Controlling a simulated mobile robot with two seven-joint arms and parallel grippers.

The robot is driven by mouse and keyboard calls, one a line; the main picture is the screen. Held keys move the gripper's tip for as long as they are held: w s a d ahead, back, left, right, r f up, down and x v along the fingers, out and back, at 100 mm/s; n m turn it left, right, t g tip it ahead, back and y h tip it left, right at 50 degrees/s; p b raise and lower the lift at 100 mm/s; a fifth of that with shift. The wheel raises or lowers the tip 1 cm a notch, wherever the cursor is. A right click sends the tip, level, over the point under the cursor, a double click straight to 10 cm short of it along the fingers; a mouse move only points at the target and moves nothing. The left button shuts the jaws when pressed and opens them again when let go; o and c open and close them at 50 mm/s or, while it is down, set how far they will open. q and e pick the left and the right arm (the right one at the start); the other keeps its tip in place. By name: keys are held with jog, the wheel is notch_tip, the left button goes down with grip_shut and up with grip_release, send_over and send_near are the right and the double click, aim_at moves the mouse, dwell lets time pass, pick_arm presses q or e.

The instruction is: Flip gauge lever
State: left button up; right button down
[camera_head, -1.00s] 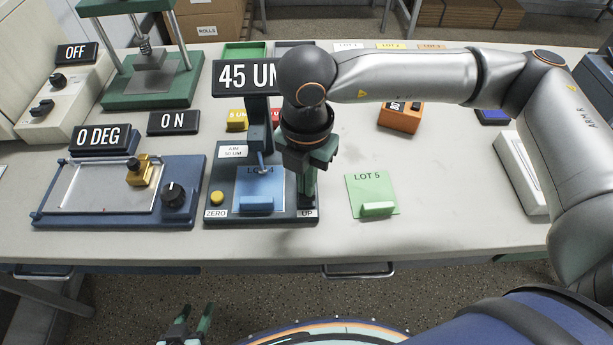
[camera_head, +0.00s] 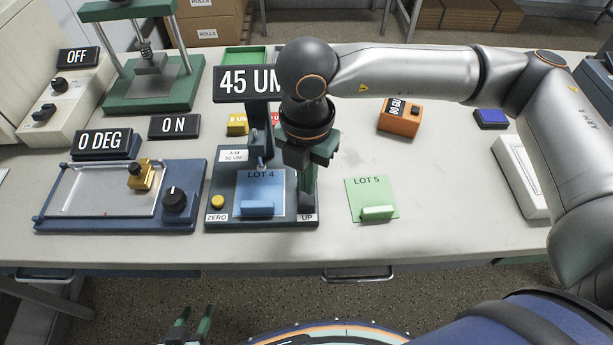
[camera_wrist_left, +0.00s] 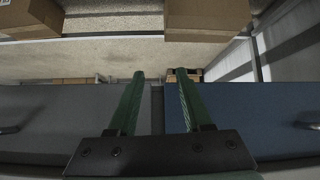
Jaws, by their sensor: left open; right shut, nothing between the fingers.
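The thickness gauge (camera_head: 227,200) stands on the table with a sign reading 45 UM (camera_head: 232,84). A blue LOT 4 card (camera_head: 260,186) lies on its base below the probe (camera_head: 261,162), whose tip shows just above the card's printed label. My right gripper (camera_head: 307,200) is shut and points down at the gauge's right side, just above the UP label (camera_head: 307,218). The lever cannot be made out behind the fingers, so contact is unclear. My left gripper (camera_head: 190,328) is open and empty in front of the table; its fingers show in the left wrist view (camera_wrist_left: 160,75).
A green LOT 5 card (camera_head: 366,190) lies right of the gauge. A yellow ZERO button (camera_head: 217,202) is at the gauge's left. A blue coating unit (camera_head: 190,220) stands left of it. An orange box (camera_head: 402,120) sits behind right. The table's right front is clear.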

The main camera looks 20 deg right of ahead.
aim_at(307, 200)
notch_tip(307, 200, up, 4)
jog(key=shift+r+p, duration=0.2)
jog(key=shift+p, duration=0.75)
jog(key=shift+s, duration=0.1)
